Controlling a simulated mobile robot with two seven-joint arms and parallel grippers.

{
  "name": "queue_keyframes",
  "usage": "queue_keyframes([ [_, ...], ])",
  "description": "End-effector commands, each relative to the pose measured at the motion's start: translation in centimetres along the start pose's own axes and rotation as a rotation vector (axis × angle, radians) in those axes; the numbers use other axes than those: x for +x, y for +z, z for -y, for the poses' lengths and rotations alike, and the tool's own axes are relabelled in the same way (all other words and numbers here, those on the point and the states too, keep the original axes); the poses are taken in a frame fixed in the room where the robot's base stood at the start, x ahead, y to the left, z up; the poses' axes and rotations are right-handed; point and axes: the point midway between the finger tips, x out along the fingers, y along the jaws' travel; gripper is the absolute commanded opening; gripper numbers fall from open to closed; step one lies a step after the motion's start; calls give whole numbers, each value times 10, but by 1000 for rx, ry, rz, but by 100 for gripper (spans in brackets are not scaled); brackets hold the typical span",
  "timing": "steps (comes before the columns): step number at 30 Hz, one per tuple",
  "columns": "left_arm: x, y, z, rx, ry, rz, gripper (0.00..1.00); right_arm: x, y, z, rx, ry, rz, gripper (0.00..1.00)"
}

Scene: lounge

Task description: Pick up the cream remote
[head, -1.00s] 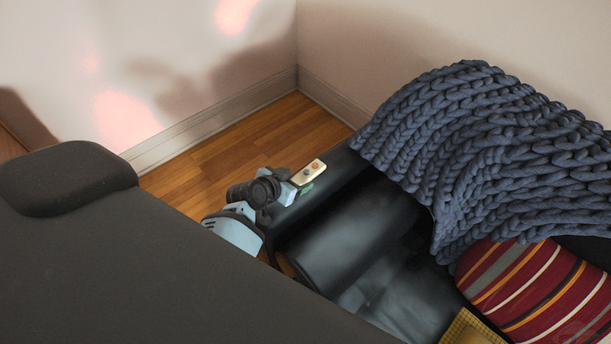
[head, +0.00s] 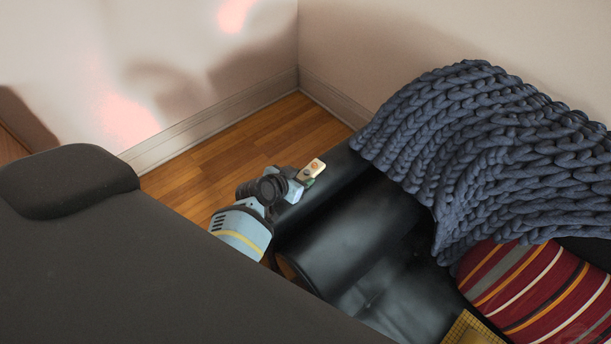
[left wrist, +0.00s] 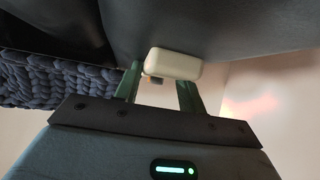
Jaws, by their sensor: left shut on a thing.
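The cream remote (head: 313,169) shows in the head view at the far tip of my left gripper (head: 304,181), beside the dark sofa's arm. My left gripper is shut on the remote. In the left wrist view the remote's pale end (left wrist: 173,64) sits between the two green fingers of the left gripper (left wrist: 160,85), close against the dark sofa surface. Part of the remote is hidden by the gripper in the head view. I cannot tell whether it still touches the sofa. My right gripper is not in view.
The black leather sofa (head: 335,235) carries a chunky blue knitted blanket (head: 480,130) and a striped red cushion (head: 535,290). A yellow item (head: 468,330) lies at the bottom edge. Wooden floor (head: 235,150) and walls lie behind.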

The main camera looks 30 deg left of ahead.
Motion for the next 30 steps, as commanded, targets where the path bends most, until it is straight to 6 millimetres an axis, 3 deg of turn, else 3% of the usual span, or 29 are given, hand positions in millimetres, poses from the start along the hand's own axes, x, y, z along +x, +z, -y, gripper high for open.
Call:
queue_keyframes([
  [11,-1,-2,0,0,1,0,15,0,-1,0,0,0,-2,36],
  [17,-10,-16,0,2,0,-4,15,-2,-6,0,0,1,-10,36],
  [21,-25,-30,1,3,-1,-1,15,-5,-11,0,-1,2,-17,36],
  [30,-84,8,15,4,-1,4,15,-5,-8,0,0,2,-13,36],
])
